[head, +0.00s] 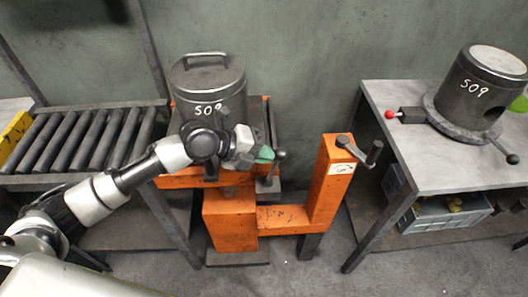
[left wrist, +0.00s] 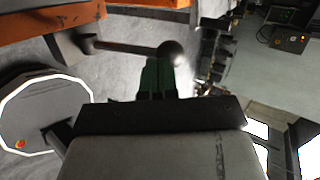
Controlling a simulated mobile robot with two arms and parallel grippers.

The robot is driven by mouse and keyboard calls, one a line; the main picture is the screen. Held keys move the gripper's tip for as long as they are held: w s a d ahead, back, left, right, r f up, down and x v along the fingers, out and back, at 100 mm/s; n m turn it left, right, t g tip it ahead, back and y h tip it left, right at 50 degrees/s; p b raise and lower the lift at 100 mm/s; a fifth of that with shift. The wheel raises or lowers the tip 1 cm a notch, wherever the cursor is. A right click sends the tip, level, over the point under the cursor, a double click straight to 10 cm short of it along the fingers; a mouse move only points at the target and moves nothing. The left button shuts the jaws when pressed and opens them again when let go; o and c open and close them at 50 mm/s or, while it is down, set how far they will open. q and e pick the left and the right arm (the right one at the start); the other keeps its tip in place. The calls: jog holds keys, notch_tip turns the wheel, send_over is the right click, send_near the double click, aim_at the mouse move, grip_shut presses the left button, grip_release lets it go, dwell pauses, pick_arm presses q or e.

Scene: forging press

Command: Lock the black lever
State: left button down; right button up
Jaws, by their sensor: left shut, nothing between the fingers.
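A black lever with a ball knob (head: 280,154) sticks out at the right side of the orange press stand, below the lidded pot. In the left wrist view its dark rod and ball knob (left wrist: 171,52) lie just beyond my fingertips. My left gripper (head: 264,154) has green fingertips and is shut and empty, right beside the knob. It also shows in the left wrist view (left wrist: 157,76). I cannot tell whether the fingertips touch the knob. My right gripper is in neither view.
A lidded metal pot (head: 208,85) marked 509 stands on the orange stand (head: 232,220). An orange post (head: 329,180) carries a crank (head: 362,150). A roller conveyor (head: 80,138) is at left. A grey table (head: 450,165) at right holds a dark cylinder (head: 478,90) with a red-knobbed rod and a black-knobbed lever.

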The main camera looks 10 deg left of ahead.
aim_at(279, 154)
pick_arm(q)
jog(key=d+y+p, duration=0.1)
jog(key=d+p, duration=0.1)
jog(key=w+d+g+y+p, duration=0.1)
jog(key=shift+r+y, duration=0.3)
jog(key=shift+d+f, duration=0.3)
jog(key=shift+f, duration=0.1)
jog(key=shift+s+p, duration=0.1)
jog(key=shift+p, duration=0.2)
